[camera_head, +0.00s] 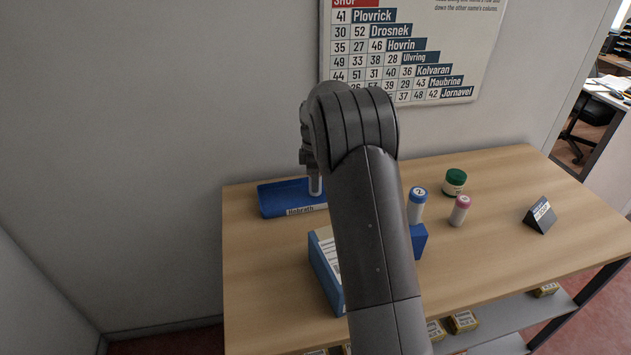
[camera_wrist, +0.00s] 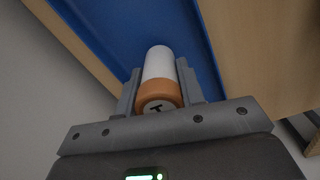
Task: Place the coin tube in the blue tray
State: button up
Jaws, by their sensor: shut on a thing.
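My gripper (camera_wrist: 160,88) is shut on the coin tube (camera_wrist: 159,64), a white cylinder with an orange cap that bears a dark mark. The cap faces the wrist camera. The blue tray (camera_wrist: 103,34) lies behind the tube in the wrist view. In the head view the tube's pale lower end (camera_head: 316,186) shows over the right part of the blue tray (camera_head: 272,201), which has a white name label on its front. My arm hides most of the gripper there. I cannot tell whether the tube touches the tray floor.
A blue-capped tube (camera_head: 417,205), a pink-capped tube (camera_head: 460,211) and a green-lidded jar (camera_head: 455,182) stand right of my arm. A blue box (camera_head: 325,271) is partly behind my arm. A dark sign (camera_head: 540,216) stands at right. The table (camera_head: 500,255) is clear at front right.

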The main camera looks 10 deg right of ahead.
jog(key=shift+f, duration=0.4)
jog(key=shift+f, duration=0.15)
jog(key=o, duration=1.1)
